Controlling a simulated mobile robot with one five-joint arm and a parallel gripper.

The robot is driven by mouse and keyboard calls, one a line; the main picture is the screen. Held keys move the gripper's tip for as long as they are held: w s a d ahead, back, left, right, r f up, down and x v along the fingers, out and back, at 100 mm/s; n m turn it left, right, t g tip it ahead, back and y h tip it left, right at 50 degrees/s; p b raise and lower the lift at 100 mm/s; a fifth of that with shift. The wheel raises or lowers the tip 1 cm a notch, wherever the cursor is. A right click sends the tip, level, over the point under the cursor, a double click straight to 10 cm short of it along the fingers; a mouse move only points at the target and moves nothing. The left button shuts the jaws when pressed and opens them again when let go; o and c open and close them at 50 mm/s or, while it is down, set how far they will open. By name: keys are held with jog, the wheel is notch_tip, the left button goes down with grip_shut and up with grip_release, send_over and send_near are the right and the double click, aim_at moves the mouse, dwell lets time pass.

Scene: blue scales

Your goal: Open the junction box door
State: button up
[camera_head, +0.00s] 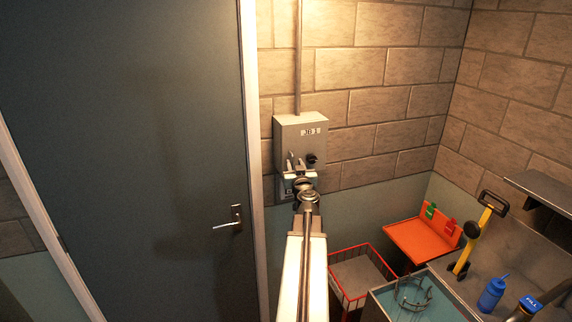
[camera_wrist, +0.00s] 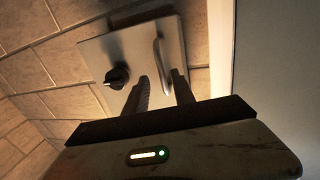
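The junction box (camera_head: 299,130) is a grey metal box on the brick wall, right of the door frame, with a small label on its front. Its door looks closed. A black knob (camera_head: 312,158) sits low on the front; it also shows in the wrist view (camera_wrist: 118,76). In the wrist view a pale upright bar handle (camera_wrist: 161,52) stands beside the knob. My gripper (camera_wrist: 160,78) is open at the box front, one finger on each side of the handle's near end. Contact cannot be told. In the head view my gripper (camera_head: 295,163) hides the box's lower left.
A large dark room door (camera_head: 130,150) with a lever handle (camera_head: 232,222) is at left. A conduit (camera_head: 298,60) runs up from the box. At lower right are a red wire basket (camera_head: 333,290), an orange tray (camera_head: 410,243), a blue bottle (camera_head: 491,295) and a yellow-handled tool (camera_head: 472,243).

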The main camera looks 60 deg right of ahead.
jog(key=shift+d, duration=0.1)
jog(key=shift+w, duration=0.1)
jog(key=c, duration=0.4)
jog(key=shift+w, duration=0.2)
grip_shut()
jog(key=shift+r, duration=0.1)
dwell(0.6)
